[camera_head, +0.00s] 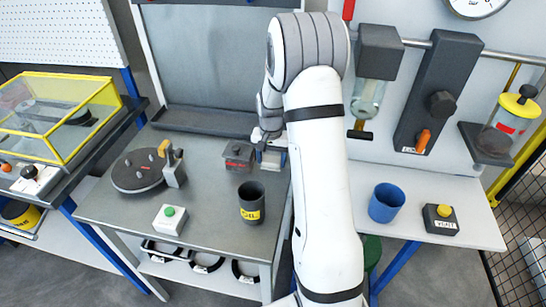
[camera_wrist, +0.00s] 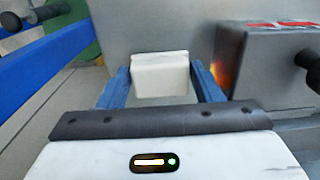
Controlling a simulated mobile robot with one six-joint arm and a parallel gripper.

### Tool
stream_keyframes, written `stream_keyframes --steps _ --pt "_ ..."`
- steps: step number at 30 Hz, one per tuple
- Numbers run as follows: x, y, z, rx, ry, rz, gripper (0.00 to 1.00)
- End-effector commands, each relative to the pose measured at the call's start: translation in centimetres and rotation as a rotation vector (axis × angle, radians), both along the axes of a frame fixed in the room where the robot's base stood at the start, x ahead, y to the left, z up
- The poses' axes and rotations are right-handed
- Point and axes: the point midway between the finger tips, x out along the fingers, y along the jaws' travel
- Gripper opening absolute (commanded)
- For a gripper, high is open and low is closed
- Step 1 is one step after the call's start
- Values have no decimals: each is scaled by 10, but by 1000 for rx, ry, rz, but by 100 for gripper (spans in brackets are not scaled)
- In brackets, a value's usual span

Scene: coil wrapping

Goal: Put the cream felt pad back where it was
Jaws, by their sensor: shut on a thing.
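The cream felt pad (camera_wrist: 160,75) is a small pale block between the two blue fingers of my gripper (camera_wrist: 162,82) in the wrist view. My gripper is shut on it, with a finger on each side. Grey surface shows beyond the pad; I cannot tell whether the pad touches it. In the head view my gripper (camera_head: 271,158) is at the back right of the grey workbench (camera_head: 215,215), partly hidden by my arm.
A dark box (camera_head: 238,155) with a red marking and a knob stands close beside my gripper; it also shows in the wrist view (camera_wrist: 275,75). A black cup (camera_head: 251,203), a green-button box (camera_head: 169,219) and a round turntable (camera_head: 138,172) stand on the bench.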

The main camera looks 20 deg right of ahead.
Motion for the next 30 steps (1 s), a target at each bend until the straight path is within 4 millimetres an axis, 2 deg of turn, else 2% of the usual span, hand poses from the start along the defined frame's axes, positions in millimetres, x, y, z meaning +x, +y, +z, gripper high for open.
stream_keyframes --steps 7,8,11,20,23,30 --pt "0 0 -4 -1 -1 -1 38" --pt "0 0 -3 -1 -1 -1 61" --pt "0 -1 -2 -1 -1 -1 68" --pt "0 -1 3 0 -1 -1 68" --pt "1 -1 13 -1 -4 -2 68" --pt "1 -2 64 -1 -7 -2 68"
